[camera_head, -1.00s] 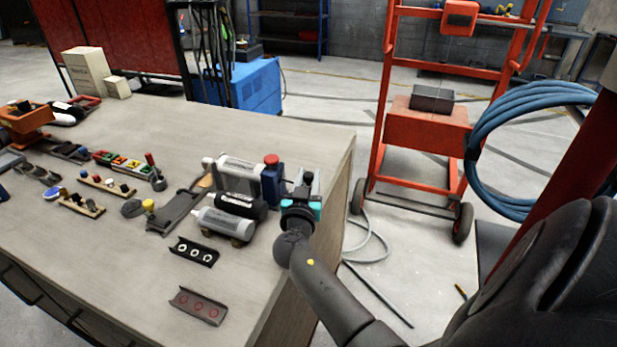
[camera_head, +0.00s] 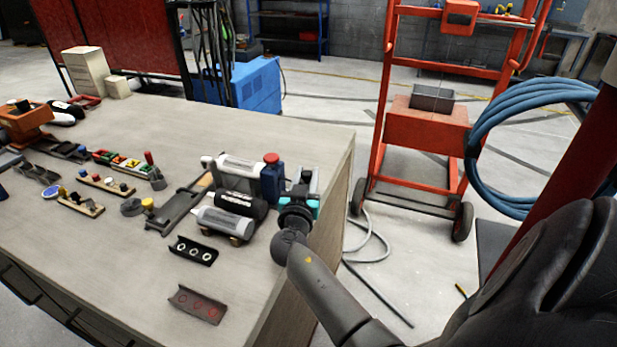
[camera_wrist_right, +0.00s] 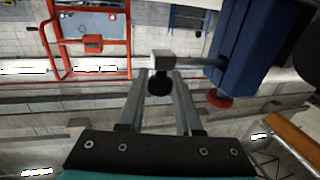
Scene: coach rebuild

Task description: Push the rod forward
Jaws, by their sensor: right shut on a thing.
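A blue block (camera_head: 273,184) with a red knob stands near the right edge of the workbench. In the right wrist view, a metal rod (camera_wrist_right: 192,62) comes out of the blue block (camera_wrist_right: 243,42). It ends in a small metal piece with a black knob (camera_wrist_right: 159,84). My right gripper (camera_wrist_right: 162,76) is shut on this black knob, one finger on each side. In the head view my right gripper (camera_head: 305,180) is just right of the blue block, and the wrist hides the rod there. My left gripper is not in view.
A black and a grey cylinder (camera_head: 226,222) lie left of my right gripper. An orange hand cart (camera_head: 425,130) stands on the floor beyond the bench's right edge.

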